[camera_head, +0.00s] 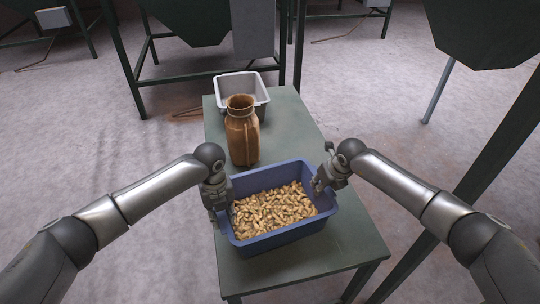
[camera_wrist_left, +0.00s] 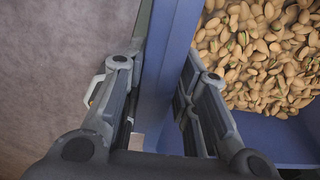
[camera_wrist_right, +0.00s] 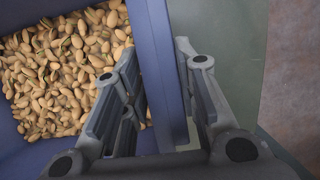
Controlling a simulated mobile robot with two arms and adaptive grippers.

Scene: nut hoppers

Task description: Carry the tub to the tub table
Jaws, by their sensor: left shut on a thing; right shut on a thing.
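A blue tub (camera_head: 284,237) filled with pistachio-like nuts (camera_head: 275,207) is at the near part of a green table (camera_head: 290,270). I cannot tell whether it rests on the top or is slightly above it. My left gripper (camera_head: 217,203) is shut on the tub's left wall, which also shows between the fingers in the left wrist view (camera_wrist_left: 165,80). My right gripper (camera_head: 318,186) is shut on the right wall, seen between the fingers in the right wrist view (camera_wrist_right: 164,80). The nuts appear in both wrist views.
A brown jug (camera_head: 242,138) stands on the table just behind the tub. A grey-white bin (camera_head: 260,92) stands behind the jug at the far end. Dark green hoppers on legged frames (camera_head: 133,60) stand beyond and at right. The floor at left (camera_head: 90,160) is clear.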

